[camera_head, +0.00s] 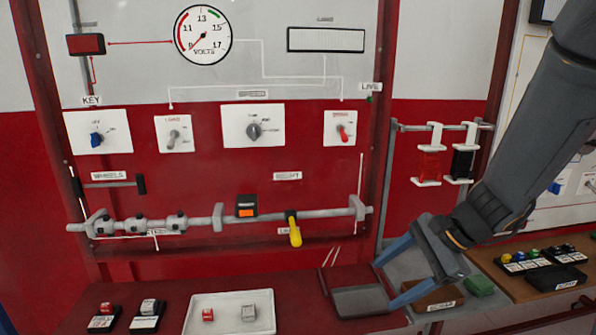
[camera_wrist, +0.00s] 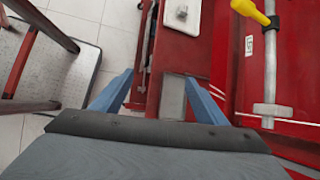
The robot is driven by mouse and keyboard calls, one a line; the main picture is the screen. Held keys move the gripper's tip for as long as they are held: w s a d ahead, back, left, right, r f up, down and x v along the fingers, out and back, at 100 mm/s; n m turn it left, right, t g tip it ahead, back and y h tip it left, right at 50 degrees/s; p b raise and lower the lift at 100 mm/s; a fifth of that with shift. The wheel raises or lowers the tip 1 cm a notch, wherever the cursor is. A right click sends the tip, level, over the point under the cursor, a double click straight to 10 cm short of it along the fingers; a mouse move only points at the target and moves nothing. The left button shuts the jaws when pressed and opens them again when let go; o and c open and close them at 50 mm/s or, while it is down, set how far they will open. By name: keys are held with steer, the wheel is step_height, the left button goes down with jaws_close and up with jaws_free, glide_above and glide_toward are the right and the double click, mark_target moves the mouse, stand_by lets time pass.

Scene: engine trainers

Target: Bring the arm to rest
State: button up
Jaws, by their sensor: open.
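My arm (camera_head: 525,130) reaches in from the upper right in the head view, sloping down to the left. My gripper (camera_head: 383,287) is open, with its two blue fingers apart over the right part of the red bench. Nothing is seen between the fingers. In the wrist view my gripper (camera_wrist: 160,77) also shows both fingers spread and empty, with the red bench's edge and a grey plate beyond them.
A red trainer panel (camera_head: 240,200) with a volt gauge (camera_head: 203,34), switches and a yellow lever (camera_head: 294,232) stands behind. A white tray (camera_head: 212,326) with two small blocks lies on the bench. Racked parts (camera_head: 444,160) and a side shelf (camera_head: 515,284) with small items are near my arm.

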steer(key=s+f+n+g+h, duration=0.1)
steer(key=s+f+n+h, duration=0.2)
steer(key=s+n+h, duration=0.3)
steer(key=s+n, duration=0.4)
steer(key=n, duration=0.5)
steer(key=shift+a+f+n+g+h, duration=0.25)
steer(key=shift+n+g+h, duration=0.05)
steer(key=shift+g+h, duration=0.1)
stand_by(1.2)
